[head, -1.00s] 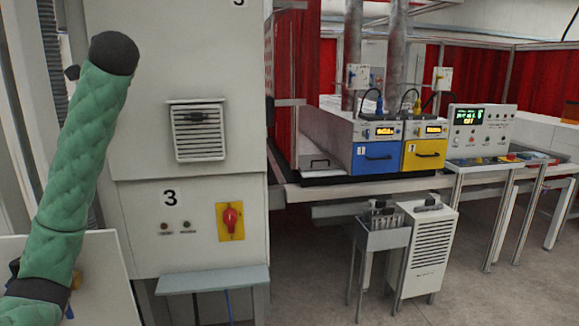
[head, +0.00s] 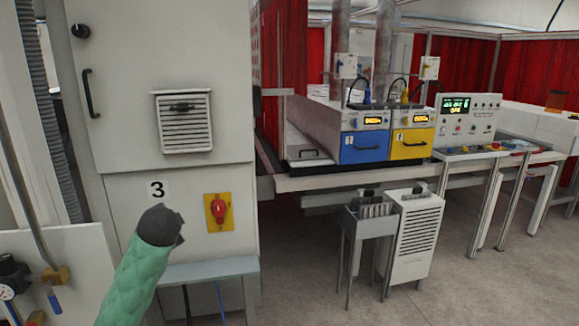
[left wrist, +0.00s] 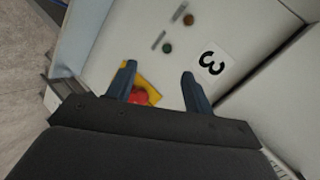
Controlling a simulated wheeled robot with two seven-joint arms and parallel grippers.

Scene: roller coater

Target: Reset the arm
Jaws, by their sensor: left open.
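My left arm in its green padded sleeve (head: 135,288) rises from the bottom of the head view. Its dark end is in front of the lower panel of the grey cabinet (head: 125,130), and the fingers cannot be made out there. In the left wrist view my left gripper (left wrist: 158,70) is open, with two dark fingers apart and nothing held between them. The red rotary switch (head: 218,209) on its yellow plate is right of the arm's end. In the left wrist view the red switch (left wrist: 138,96) shows partly behind the left finger. My right gripper is not in view.
A grey shelf (head: 208,270) juts out below the switch. A bench carries a blue-fronted unit (head: 364,148) and a yellow-fronted unit (head: 410,144). A white vented box (head: 413,240) and a small metal stand (head: 367,220) are under it. Bare floor (head: 470,265) lies right.

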